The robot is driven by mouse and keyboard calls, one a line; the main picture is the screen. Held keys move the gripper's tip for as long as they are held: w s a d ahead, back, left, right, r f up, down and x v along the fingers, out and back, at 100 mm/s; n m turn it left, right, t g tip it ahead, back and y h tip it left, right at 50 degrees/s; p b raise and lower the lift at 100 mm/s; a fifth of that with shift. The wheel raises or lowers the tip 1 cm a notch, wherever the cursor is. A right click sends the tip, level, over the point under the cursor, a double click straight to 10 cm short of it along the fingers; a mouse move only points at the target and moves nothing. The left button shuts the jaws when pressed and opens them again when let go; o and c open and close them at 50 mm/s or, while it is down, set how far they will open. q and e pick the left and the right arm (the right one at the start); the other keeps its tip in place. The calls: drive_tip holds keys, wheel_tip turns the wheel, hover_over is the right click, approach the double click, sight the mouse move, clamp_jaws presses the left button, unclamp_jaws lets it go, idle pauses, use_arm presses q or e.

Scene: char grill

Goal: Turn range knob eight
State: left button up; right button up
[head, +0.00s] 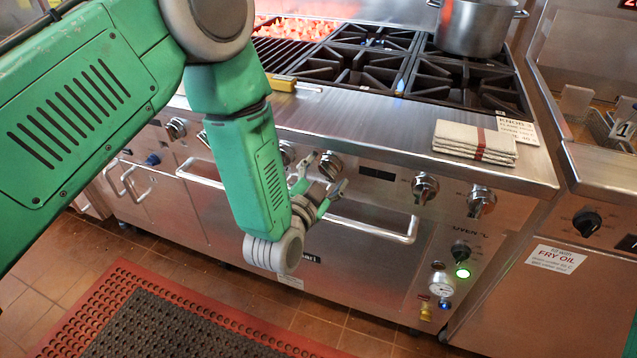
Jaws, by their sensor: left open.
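The range front (375,190) carries a row of silver knobs. One knob (330,165) is just beyond my left gripper (325,172), whose fingers are spread and empty on either side of it; I cannot tell whether they touch it. Another knob (287,152) is partly hidden behind my left arm. Two more knobs, a middle one (425,187) and a right one (481,201), are clear of the arm. Two stand at the left, the outer one (175,128) in plain view. No number for knob eight is readable. My right gripper is out of view.
A long oven handle (375,228) runs below the knobs, close to my left gripper. A pot (475,25) stands on the back burner. Folded towels (474,142) and a paper card (517,130) lie on the front ledge. A fryer (595,190) stands to the right.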

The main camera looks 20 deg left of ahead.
use_arm(q)
drive_tip(key=s, duration=1.1)
drive_tip(key=shift+s+a+r, duration=0.15)
drive_tip(key=shift+a+r, duration=0.05)
drive_tip(key=shift+a, duration=0.25)
drive_tip(key=s+a+f+n+g, duration=0.25)
drive_tip(key=s+f+g, duration=0.2)
drive_tip(key=f, duration=0.55)
drive_tip(key=s+a+f+n+g, duration=0.2)
drive_tip(key=s+a+f+g, duration=0.2)
drive_tip(key=s, duration=0.6)
drive_tip(key=s+a+f+n+g+y, duration=0.1)
drive_tip(key=s+a+f+n+g, duration=0.1)
drive_tip(key=s+a+f+g, duration=0.2)
drive_tip(key=s+f+g, duration=0.3)
drive_tip(key=s+g, duration=0.1)
drive_tip(key=s, duration=0.2)
drive_tip(key=shift+n+y, duration=0.3)
drive_tip(key=shift+n, duration=0.05)
drive_tip(key=shift+w, duration=0.15)
